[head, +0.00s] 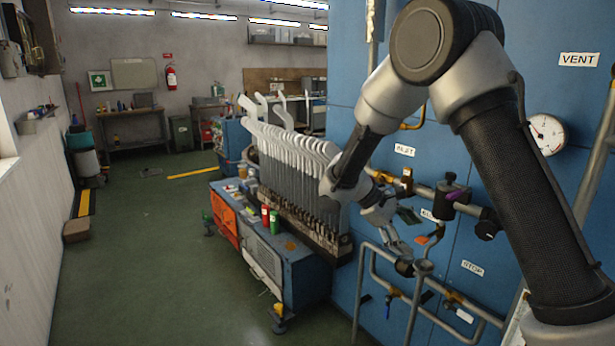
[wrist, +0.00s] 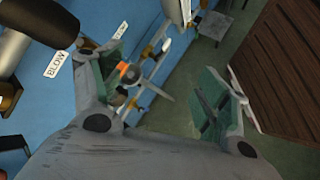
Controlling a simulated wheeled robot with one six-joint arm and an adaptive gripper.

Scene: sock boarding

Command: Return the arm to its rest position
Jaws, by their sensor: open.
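My arm reaches in from the right in the head view, bent at the elbow, with the forearm hanging down in front of the blue panel. My gripper (head: 405,232) is near the pipes and valves of that panel. It is open and appears empty. In the wrist view my gripper (wrist: 165,88) shows its two green-padded fingers spread wide, with nothing between the pads. Pipes and an orange-tipped fitting (wrist: 130,72) show behind the left finger.
The blue panel (head: 520,200) with pipes, valves and a gauge (head: 547,134) fills the right. The green floor (head: 140,270) at left is mostly clear.

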